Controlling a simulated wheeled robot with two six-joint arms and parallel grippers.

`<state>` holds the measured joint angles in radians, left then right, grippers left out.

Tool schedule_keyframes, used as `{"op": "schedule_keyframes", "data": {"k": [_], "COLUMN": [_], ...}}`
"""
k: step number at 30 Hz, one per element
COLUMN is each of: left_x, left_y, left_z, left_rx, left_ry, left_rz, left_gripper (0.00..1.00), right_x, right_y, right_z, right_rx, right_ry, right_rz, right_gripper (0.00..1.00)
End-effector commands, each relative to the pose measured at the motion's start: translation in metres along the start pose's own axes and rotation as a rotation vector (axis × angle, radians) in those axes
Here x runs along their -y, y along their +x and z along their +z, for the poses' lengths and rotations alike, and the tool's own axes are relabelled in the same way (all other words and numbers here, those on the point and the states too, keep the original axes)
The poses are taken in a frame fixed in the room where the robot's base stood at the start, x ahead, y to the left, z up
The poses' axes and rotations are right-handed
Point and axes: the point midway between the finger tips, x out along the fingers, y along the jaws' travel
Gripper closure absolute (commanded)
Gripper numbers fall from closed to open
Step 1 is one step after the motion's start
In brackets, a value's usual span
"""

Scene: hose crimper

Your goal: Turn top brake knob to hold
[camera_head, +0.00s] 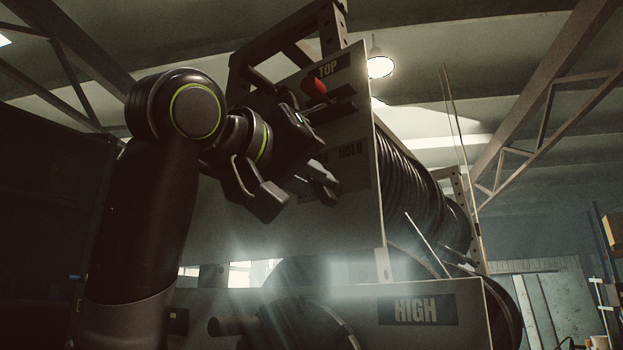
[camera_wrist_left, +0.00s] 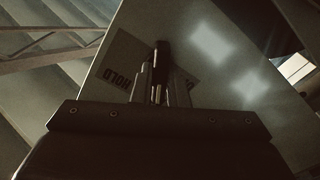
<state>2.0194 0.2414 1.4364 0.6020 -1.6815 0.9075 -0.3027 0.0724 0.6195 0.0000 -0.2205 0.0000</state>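The upper panel carries a TOP label (camera_head: 328,68) and, lower down, a partly covered HOLD label (camera_head: 350,149). The HOLD label shows upside down in the left wrist view (camera_wrist_left: 117,79). A red handle tip (camera_head: 315,85) stands out below the TOP label. My left gripper (camera_head: 292,191) is in front of the panel, below the red tip, and covers part of the label. In the left wrist view, its fingers are a little apart, with a narrow dark upright piece (camera_wrist_left: 162,57) between them, possibly the knob. Whether they grip it is unclear. My right gripper is out of view.
A lower panel with a HIGH label (camera_head: 417,310) is below. Coiled black hose (camera_head: 425,195) hangs behind the upper panel's right edge. A metal frame (camera_head: 300,30) rises behind the panel's top. The space to the right of the hose looks open.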

Motion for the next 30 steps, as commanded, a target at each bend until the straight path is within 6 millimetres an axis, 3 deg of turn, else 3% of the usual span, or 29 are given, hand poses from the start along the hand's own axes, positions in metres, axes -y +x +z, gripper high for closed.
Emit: {"op": "schedule_keyframes", "data": {"k": [14,30], "left_x": [0.001,0.001], "left_y": [0.0,0.0], "left_z": [0.001,0.001], "left_rx": [0.001,0.002], "left_ry": [0.081,0.544], "left_rz": [-0.002,-0.001], "left_gripper": [1.0,1.0], "right_x": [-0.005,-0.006], "right_y": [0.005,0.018], "right_z": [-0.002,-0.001], "right_rx": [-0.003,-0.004], "right_ry": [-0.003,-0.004], "right_rz": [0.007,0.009], "right_gripper": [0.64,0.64]}}
